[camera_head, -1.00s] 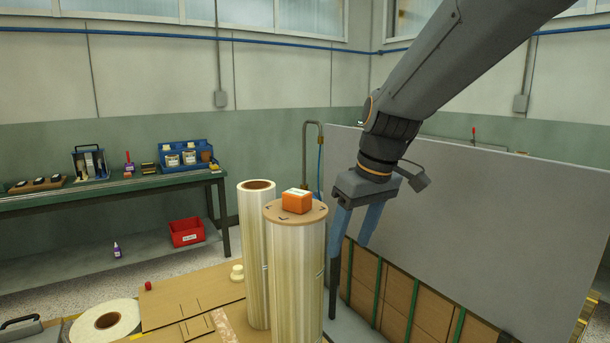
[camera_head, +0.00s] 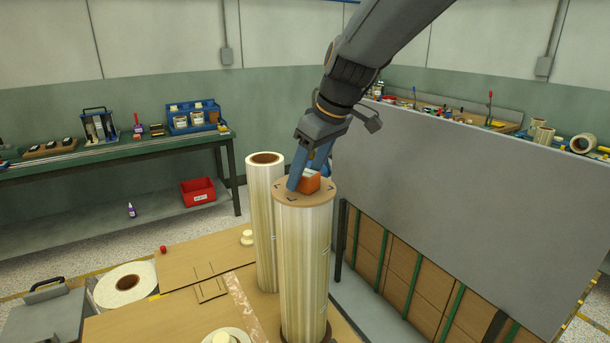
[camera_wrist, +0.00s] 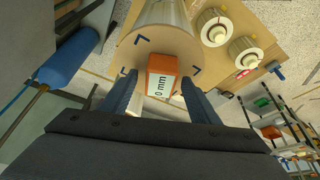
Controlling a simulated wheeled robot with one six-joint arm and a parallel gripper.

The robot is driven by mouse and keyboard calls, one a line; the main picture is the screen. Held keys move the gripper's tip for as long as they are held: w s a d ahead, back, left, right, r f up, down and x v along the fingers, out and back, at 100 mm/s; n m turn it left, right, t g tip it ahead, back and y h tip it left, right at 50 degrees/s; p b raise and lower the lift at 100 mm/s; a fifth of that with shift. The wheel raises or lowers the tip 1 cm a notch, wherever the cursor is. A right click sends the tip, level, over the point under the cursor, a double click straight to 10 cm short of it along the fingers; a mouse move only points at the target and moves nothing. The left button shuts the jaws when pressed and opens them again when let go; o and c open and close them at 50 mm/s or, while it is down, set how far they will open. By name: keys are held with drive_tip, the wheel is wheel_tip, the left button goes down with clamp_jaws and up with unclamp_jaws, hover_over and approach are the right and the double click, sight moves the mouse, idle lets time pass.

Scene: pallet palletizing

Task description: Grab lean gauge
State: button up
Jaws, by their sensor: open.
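The lean gauge looks like a small orange block with a white, marked face (camera_head: 310,183). It sits on the round tan cap (camera_head: 288,199) on top of the front tall wrapped roll (camera_head: 303,265). In the wrist view the orange gauge (camera_wrist: 162,84) lies between the two blue fingers, its white face showing dark marks. My gripper (camera_head: 307,178) is open, with its fingers on either side of the gauge and a gap visible on both sides. One finger partly hides the gauge in the head view. I cannot tell whether the fingertips touch the cap.
A second tall roll (camera_head: 264,215) stands just behind and left. A large grey panel (camera_head: 470,185) rises close on the right. A green workbench (camera_head: 120,155) stands at the back left, with a red bin (camera_head: 198,191) below it. Cardboard sheets (camera_head: 205,262) lie low on the left.

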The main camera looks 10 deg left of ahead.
drive_tip(key=shift+a+f, duration=0.1)
drive_tip(key=shift+f, duration=0.2)
drive_tip(key=c, duration=1.2)
drive_tip(key=shift+c, duration=0.4)
drive_tip(key=shift+w+r, duration=0.1)
drive_tip(key=shift+r, duration=0.1)
